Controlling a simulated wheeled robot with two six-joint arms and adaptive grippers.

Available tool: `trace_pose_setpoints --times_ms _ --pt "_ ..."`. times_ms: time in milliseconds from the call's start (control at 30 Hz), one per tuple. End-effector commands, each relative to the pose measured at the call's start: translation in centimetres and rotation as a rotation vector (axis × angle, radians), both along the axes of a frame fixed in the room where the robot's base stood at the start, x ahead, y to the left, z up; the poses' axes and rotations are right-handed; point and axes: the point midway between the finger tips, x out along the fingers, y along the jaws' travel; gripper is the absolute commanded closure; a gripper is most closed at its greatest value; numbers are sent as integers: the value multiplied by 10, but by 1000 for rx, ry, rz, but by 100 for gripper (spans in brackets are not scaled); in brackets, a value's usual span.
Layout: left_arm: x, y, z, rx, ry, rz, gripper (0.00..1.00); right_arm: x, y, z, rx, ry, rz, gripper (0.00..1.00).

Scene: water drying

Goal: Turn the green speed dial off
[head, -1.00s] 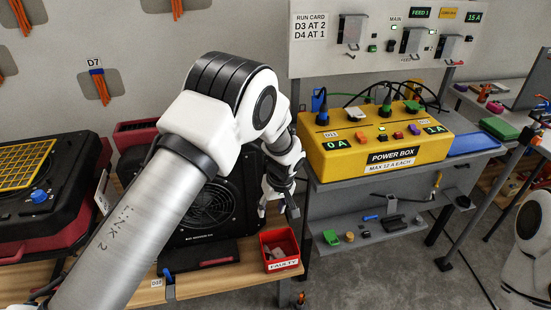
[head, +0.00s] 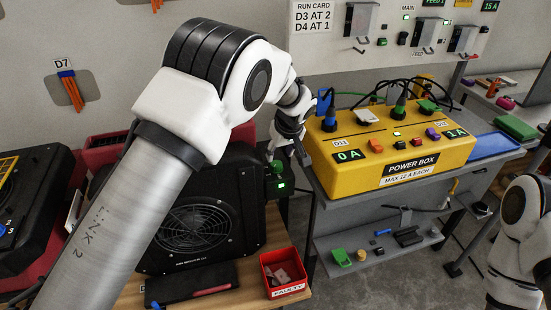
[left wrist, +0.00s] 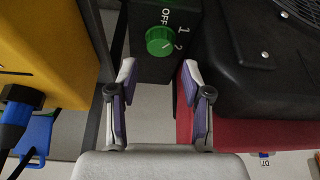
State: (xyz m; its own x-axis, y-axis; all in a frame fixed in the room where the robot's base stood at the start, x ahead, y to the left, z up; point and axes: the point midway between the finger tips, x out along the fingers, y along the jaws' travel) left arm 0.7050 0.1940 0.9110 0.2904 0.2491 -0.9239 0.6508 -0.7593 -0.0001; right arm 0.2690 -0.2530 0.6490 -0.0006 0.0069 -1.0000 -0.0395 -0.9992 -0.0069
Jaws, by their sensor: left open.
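The green speed dial (left wrist: 160,41) is on a black box (left wrist: 158,72) with white "OFF" and number marks, at the top middle of the left wrist view. The exact mark it points to is hard to read. In the head view the green dial (head: 276,167) shows small at the fan's right edge, above a lit green display (head: 282,185). My left gripper (left wrist: 159,76) is open and empty, its two fingers apart just short of the dial, not touching it. In the head view my arm partly hides it. My right gripper is out of view.
The black fan (head: 198,225) stands beside the dial box. The yellow power box (head: 390,150) with plugs and cables is close on the right, on a grey bench. A red "FAULTY" bin (head: 284,275) sits below on the wooden table. The wall panel (head: 335,20) is behind.

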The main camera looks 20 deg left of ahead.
Motion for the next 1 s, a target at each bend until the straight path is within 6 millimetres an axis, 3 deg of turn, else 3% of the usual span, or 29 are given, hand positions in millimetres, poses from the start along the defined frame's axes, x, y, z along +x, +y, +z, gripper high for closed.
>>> trace_pose_setpoints --times_ms 267,567,633,700,1000 --pt "14 13 -47 -2 2 0 51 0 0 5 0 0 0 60" --pt "17 15 -55 0 0 -1 51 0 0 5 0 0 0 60" --pt "17 15 -55 -1 0 -1 68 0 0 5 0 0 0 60" --pt "17 15 -55 -1 0 -1 93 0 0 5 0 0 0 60" --pt "17 14 -56 -1 0 12 96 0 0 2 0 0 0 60"
